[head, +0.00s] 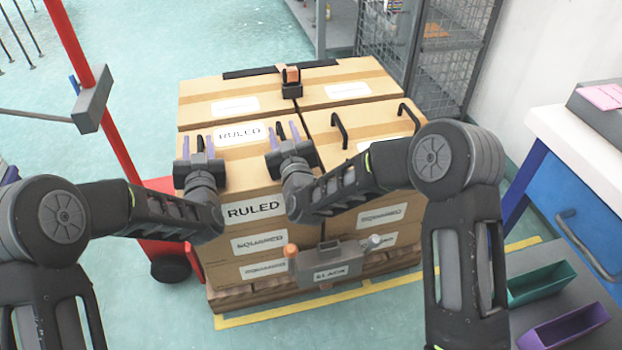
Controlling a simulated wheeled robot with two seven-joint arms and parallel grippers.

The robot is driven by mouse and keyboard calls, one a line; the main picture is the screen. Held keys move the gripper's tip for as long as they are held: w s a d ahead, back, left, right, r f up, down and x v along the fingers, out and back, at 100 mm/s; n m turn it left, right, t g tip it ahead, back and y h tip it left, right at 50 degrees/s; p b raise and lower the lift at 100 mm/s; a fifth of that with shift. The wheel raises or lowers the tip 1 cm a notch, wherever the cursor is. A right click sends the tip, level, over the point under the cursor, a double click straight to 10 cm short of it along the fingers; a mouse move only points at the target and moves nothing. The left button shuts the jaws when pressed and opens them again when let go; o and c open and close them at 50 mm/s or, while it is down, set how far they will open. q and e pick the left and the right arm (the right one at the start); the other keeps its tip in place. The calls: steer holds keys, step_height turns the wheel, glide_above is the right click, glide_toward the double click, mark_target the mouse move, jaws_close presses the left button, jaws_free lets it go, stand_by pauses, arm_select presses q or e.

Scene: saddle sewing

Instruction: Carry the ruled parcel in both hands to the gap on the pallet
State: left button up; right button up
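The ruled parcel (240,171) is a brown carton with "RULED" labels on its top and front. It sits level at the front left of the stack on the wooden pallet (234,297), beside another top carton. No open gap shows in the stack. My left gripper (198,145) is at the parcel's left top edge, and my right gripper (283,134) is at its right top edge. The purple fingers of each stand apart with a thin dark upright piece between them, perhaps a handle. The arms hide part of the parcel's front.
The neighbouring carton (369,118) has two black handles. A grey "SLACK" device (329,263) is at the stack's front. A red post (92,92) stands left, a wire cage (447,55) behind right. A blue-drawer bench (572,190) and bins (566,328) are right.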

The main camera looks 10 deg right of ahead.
arm_select(q)
steer(key=shift+d, duration=0.15)
arm_select(e)
steer(key=shift+a, duration=0.15)
arm_select(q)
steer(key=shift+s, duration=0.65)
steer(key=s, duration=1)
steer(key=shift+s+d, duration=0.2)
steer(key=shift+s, duration=0.2)
arm_select(e)
steer(key=shift+s, duration=0.1)
steer(key=s, duration=1.2)
steer(key=shift+d, duration=0.2)
steer(key=shift+f, duration=0.1)
